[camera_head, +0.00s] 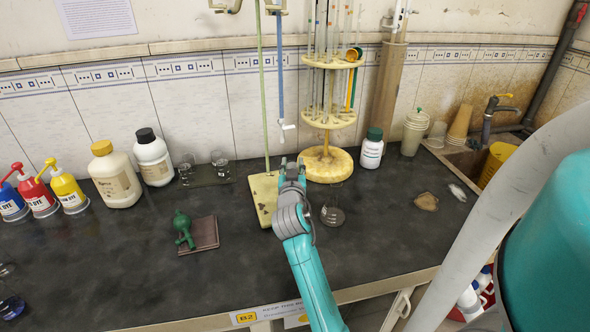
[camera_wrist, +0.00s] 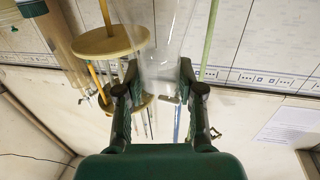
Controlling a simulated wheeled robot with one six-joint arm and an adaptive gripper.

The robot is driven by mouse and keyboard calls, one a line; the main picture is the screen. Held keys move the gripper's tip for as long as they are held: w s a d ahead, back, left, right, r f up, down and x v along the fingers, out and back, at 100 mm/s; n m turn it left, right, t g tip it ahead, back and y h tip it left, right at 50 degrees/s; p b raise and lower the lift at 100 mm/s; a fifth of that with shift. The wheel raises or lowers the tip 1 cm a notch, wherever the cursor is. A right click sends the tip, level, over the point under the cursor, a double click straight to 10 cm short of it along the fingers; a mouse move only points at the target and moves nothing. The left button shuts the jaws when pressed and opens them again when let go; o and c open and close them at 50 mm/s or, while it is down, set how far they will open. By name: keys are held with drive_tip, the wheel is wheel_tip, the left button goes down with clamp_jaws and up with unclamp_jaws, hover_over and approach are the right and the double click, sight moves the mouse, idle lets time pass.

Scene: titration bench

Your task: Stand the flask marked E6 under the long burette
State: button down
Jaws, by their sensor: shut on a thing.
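Another flask (camera_head: 333,213) stands right of my gripper. A round pipette rack (camera_head: 328,165) stands behind, with a white green-capped bottle (camera_head: 372,150) to its right. Small glassware stands on a dark tray (camera_head: 205,176) at left.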

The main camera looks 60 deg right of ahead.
drive_tip(key=w+d, duration=0.6)
drive_tip(key=w, duration=0.1)
idle(0.7)
drive_tip(key=shift+d, duration=0.1)
drive_tip(key=shift+f, duration=0.55)
idle(1.3)
drive_tip(key=c, duration=0.6)
unclamp_jaws()
drive_tip(key=shift+c, duration=0.2)
drive_tip(key=v, duration=1.2)
drive_tip(key=shift+s+a+f, duration=0.1)
drive_tip(key=shift+a, duration=0.1)
